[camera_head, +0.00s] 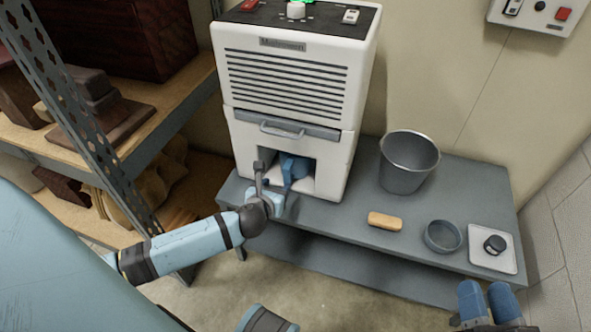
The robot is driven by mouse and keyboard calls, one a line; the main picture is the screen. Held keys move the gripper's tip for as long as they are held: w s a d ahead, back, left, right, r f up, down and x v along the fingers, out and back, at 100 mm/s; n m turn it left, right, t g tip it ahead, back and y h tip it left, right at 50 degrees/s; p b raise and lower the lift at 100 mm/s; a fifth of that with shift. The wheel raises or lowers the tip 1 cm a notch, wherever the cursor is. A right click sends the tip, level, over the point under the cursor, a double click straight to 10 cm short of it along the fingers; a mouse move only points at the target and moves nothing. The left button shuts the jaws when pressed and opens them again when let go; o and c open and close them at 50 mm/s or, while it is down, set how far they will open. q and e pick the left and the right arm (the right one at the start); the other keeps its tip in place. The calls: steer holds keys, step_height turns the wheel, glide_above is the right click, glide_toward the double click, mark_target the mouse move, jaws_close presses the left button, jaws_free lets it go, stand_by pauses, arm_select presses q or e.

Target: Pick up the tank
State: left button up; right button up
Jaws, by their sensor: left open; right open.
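The white dehumidifier (290,75) stands on the grey bench with a low opening in its front. My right gripper (487,297) is open and empty at the bottom right, in front of the bench.
On the bench (350,235) right of the machine are a grey bucket (408,165), a tan block (385,221), a shallow round dish (443,237) and a white plate (480,258) with a small dark jar (495,244). A loaded shelf (185,100) stands close on the left.

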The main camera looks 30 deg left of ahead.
mark_target(286, 176)
arm_select(q)
steer(key=x, duration=0.3)
steer(key=shift+b, duration=0.4)
steer(key=b+x, duration=0.2)
steer(key=x, duration=0.1)
steer(key=b+x, duration=0.1)
steer(key=shift+w+d+f, duration=0.15)
steer(key=shift+d+f, duration=0.05)
steer(key=shift+w+a+f, duration=0.1)
steer(key=shift+w+a, duration=0.05)
steer(key=shift+w, duration=0.3)
jaws_close()
arm_select(e)
step_height(286, 176, down, 6)
steer(key=shift+w+r+n+g, duration=0.1)
steer(key=shift+n+g, duration=0.3)
steer(key=shift+g, duration=0.7)
arm_select(q)
steer(key=shift+r, duration=0.3)
arm_select(e)
steer(key=shift+r, duration=0.2)
